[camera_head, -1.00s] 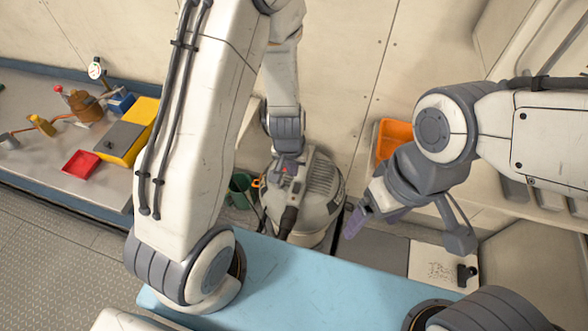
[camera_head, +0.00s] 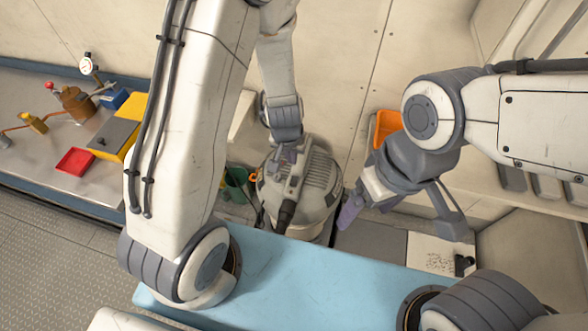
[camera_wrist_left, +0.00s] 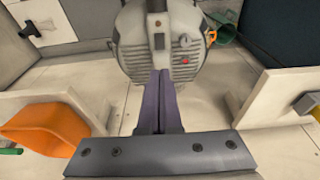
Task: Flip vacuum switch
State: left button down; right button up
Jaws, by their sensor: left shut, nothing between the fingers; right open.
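The vacuum (camera_head: 318,180), a grey and off-white rounded canister, stands on the floor beyond the blue surface. My right gripper (camera_head: 402,222) is open and empty, right of the vacuum.
A blue padded surface (camera_head: 300,275) lies in front. A workbench (camera_head: 45,155) at left holds a yellow box, a red tray and fittings. An orange container (camera_head: 387,126) and a green bucket (camera_head: 236,184) flank the vacuum.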

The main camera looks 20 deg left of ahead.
pick_arm(q)
jog(key=b, duration=0.8)
send_near(295, 178)
jog(key=x, duration=0.5)
jog(key=shift+f, duration=0.2)
jog(key=shift+w+f, duration=0.2)
jog(key=shift+f, duration=0.5)
